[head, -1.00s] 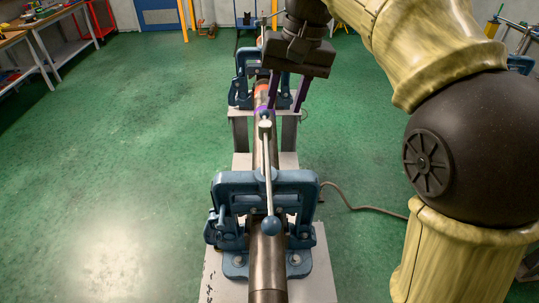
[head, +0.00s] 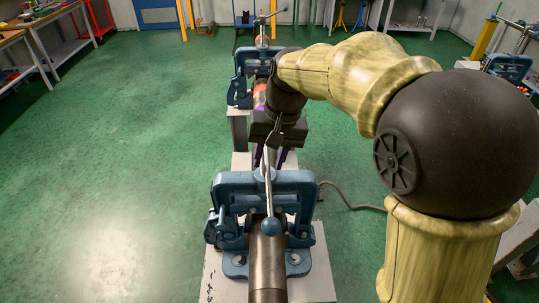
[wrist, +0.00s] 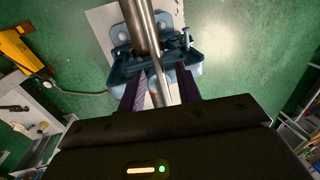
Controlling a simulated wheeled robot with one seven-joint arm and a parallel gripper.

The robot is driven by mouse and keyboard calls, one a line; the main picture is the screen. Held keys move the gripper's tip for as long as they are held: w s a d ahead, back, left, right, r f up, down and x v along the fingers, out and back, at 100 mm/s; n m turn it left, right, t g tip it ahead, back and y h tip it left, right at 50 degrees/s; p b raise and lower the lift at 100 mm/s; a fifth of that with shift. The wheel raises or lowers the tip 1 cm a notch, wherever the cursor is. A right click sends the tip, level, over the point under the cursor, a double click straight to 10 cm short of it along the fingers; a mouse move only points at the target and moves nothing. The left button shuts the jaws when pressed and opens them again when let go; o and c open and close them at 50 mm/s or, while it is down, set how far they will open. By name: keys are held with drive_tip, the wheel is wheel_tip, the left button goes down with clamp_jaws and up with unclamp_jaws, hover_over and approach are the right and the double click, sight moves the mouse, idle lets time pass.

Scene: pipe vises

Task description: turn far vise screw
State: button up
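The far blue vise (head: 243,78) stands at the back around the long grey pipe (head: 267,262). Its screw (head: 263,30) rises above it, with a silver bar handle across the top. The near blue vise (head: 230,190) clamps the pipe in front, and its long bar handle (head: 268,190) ends in a blue ball. My gripper (head: 271,160) is low over the pipe between the vises, nearer the front one. In the wrist view my purple fingers (wrist: 160,90) are apart. The near vise (wrist: 190,65) and its silver bar show beyond and between them; contact cannot be told.
White base plates (head: 315,265) carry the vises. A cable (head: 350,203) runs along the floor on the right. Workbenches (head: 62,45) stand at the far left, another blue vise (head: 508,66) at the far right. The green floor (head: 130,150) on the left is clear.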

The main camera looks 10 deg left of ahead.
drive_tip(key=shift+s, duration=0.1)
drive_tip(key=shift+c, duration=0.2)
drive_tip(key=c, duration=0.7)
drive_tip(key=shift+a, duration=0.2)
